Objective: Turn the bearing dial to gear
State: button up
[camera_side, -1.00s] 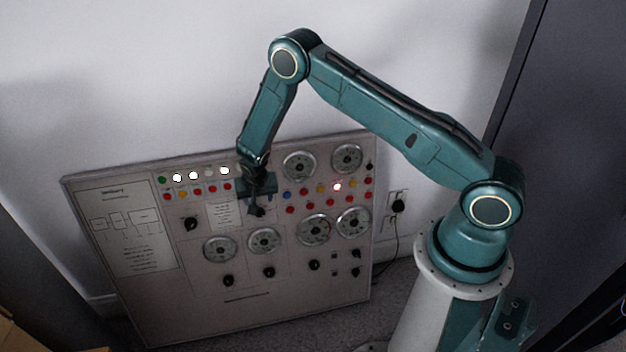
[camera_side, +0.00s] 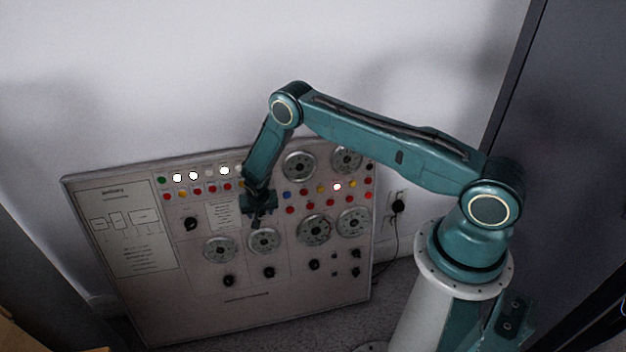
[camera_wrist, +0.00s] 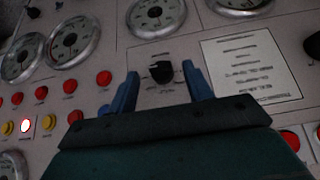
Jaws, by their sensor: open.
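A black rotary knob (camera_wrist: 161,72) on the grey panel shows between my two blue fingers in the wrist view. It has a pale pointer mark, and small markings around it are too small to read, so I cannot tell whether it is the bearing dial. My gripper (camera_wrist: 161,84) is open, one finger on each side of the knob in that view. Contact and the remaining distance cannot be told. In the side view my gripper (camera_side: 258,217) is in front of the panel's upper middle and hides this knob.
The panel (camera_side: 180,310) leans against the wall. Round gauges (camera_side: 264,240) lie below my gripper, with several black knobs (camera_side: 268,272) under them. Red buttons (camera_wrist: 103,78) and lit lamps (camera_side: 193,175) are close by. A printed sheet (camera_wrist: 250,65) is beside the knob.

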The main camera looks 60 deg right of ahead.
aim_at(260, 214)
jog(key=shift+x, duration=1.1)
jog(key=c, duration=1)
